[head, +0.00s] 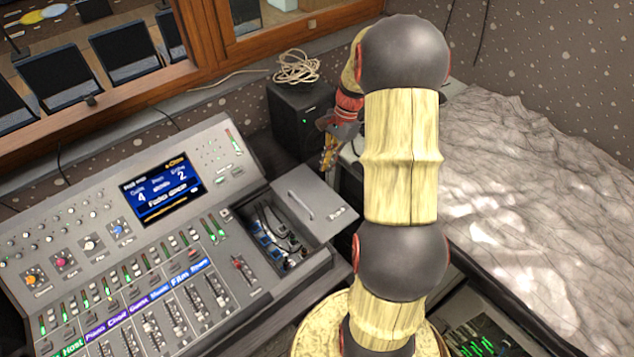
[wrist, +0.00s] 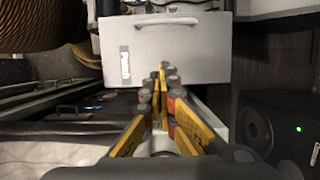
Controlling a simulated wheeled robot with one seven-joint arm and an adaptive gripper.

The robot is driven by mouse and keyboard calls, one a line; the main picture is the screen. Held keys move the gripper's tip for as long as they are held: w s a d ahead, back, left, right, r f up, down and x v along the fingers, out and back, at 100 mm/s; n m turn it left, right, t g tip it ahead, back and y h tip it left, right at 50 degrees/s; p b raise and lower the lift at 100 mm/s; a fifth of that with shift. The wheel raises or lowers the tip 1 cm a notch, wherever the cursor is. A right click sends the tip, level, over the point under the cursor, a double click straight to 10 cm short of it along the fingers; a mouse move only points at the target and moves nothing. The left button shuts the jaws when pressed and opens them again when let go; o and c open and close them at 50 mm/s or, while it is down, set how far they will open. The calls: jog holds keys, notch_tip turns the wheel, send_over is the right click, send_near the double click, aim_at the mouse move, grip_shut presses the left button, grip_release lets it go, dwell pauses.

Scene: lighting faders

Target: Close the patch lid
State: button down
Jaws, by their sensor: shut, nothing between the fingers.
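The patch lid (head: 322,212) is a grey panel with a bar handle and a small label. In the head view it sits open, displaced to the right of the patch compartment (head: 278,238), where cables and blue plugs show. In the wrist view the lid (wrist: 210,52) is a pale panel straight ahead, with its handle near the top edge. My gripper (head: 328,163) is behind the lid's far right side in the head view. Its yellow fingers (wrist: 163,78) are shut and empty, pointing at the lid's lower middle. I cannot tell whether the tips touch it.
The fader console (head: 150,235) with its lit screen (head: 162,188) fills the left. A black speaker (head: 300,118) with coiled cable (head: 297,66) on top stands behind the lid. The speaker also shows in the wrist view (wrist: 262,128). A crumpled grey cover (head: 530,190) lies on the right.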

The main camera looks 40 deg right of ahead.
jog(key=b, duration=0.1)
send_near(312, 204)
jog(key=f, duration=0.1)
jog(key=d+f, duration=0.1)
jog(key=f, duration=0.1)
jog(key=shift+d, duration=0.1)
jog(key=a, duration=0.3)
jog(key=shift+a+f+b, duration=0.1)
jog(key=shift+f+b, duration=0.25)
jog(key=shift+w+a+f, duration=0.1)
jog(key=shift+a, duration=0.3)
jog(key=shift+a, duration=0.1)
jog(key=a+p, duration=0.3)
jog(key=a, duration=1.3)
jog(key=shift+w, duration=0.45)
jog(key=shift+p, duration=0.3)
